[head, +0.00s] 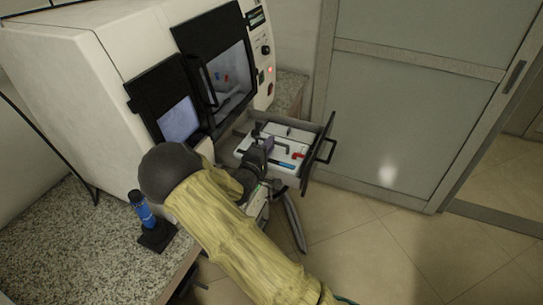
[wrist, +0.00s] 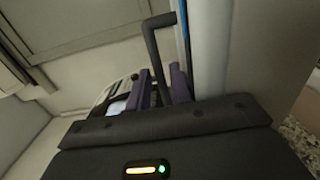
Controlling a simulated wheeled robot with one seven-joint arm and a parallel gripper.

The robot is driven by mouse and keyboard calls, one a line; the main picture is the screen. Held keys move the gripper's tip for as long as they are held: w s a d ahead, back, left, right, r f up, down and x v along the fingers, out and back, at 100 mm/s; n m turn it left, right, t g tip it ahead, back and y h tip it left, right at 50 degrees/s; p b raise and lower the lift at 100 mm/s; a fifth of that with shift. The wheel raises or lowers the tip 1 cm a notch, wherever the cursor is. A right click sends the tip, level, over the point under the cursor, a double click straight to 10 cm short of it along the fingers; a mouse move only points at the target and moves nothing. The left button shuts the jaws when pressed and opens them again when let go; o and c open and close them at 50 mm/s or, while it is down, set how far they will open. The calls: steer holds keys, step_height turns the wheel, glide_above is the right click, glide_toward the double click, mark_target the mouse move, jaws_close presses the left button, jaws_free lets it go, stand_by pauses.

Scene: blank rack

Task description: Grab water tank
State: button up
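The white water tank (head: 295,137) sits in the pulled-out drawer of the white machine. It has a dark handle and small blue and red parts on top. My gripper (head: 265,143) is over the left part of the drawer, close above the tank. In the wrist view my gripper (wrist: 161,88) has its two dark purple fingers apart. A bent black bar (wrist: 153,50) shows between and beyond them, with gaps beside it. I cannot tell whether this bar is the tank's handle or the drawer's. My forearm hides part of the drawer's near side.
The white machine (head: 75,75) stands on a speckled counter (head: 60,235). The drawer front, with its black handle (head: 329,150), is open to the right. A blue cylinder on a black stand (head: 145,212) is at lower left. A grey cabinet door (head: 400,120) stands behind. The floor at right is clear.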

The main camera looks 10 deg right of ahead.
jaws_close()
stand_by(1.4)
steer(key=shift+r, duration=0.1)
